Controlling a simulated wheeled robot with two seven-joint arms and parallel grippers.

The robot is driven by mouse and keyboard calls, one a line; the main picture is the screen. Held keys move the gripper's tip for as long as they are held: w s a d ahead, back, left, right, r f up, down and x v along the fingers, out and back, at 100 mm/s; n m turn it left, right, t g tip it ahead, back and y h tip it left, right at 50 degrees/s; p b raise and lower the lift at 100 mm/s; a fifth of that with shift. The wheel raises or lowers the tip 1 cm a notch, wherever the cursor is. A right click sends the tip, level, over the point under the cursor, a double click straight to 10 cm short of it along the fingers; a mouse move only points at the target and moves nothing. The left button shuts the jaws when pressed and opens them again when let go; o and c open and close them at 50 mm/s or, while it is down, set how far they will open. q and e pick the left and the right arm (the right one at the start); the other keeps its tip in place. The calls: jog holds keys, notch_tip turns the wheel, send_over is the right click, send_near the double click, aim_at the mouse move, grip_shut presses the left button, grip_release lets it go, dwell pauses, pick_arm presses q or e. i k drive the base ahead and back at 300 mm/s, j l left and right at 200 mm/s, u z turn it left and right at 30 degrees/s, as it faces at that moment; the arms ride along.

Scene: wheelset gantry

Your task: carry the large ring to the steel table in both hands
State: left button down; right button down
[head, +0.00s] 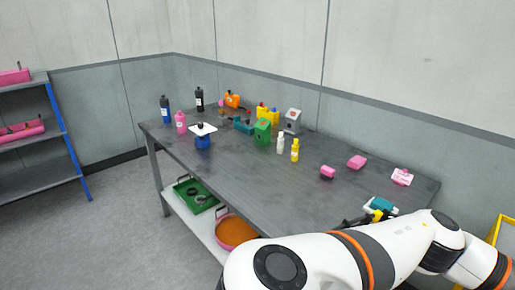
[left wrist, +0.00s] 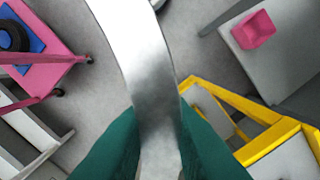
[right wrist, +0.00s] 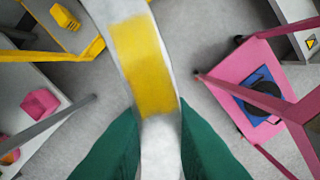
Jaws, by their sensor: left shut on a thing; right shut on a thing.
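The large ring (left wrist: 148,50) is a pale, shiny metal band seen only in part in the wrist views. In the left wrist view my left gripper (left wrist: 160,125), with green fingers, is shut on its rim. In the right wrist view my right gripper (right wrist: 158,115) is shut on the ring (right wrist: 160,155), beside a yellow patch on the band. The ring and both gripper tips do not show in the head view. The steel table (head: 240,182) stands ahead in the head view, beyond my white arm, its top partly covered with small things.
Bottles, boxes and a green block (head: 263,132) crowd the table's far half. Pink pieces (head: 357,162) and a teal item (head: 381,204) lie toward its right end. A blue-framed shelf (head: 72,150) stands left. A yellow frame (left wrist: 258,148) and pink cart (left wrist: 62,70) are nearby.

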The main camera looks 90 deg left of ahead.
aim_at(266, 189)
jog(key=u, duration=1.2)
jog(key=j+u, duration=0.1)
jog(key=u, duration=0.6)
jog(key=i+j+u, duration=0.1)
jog(key=u, duration=0.25)
jog(key=i+j, duration=0.85)
jog(key=i, duration=0.2)
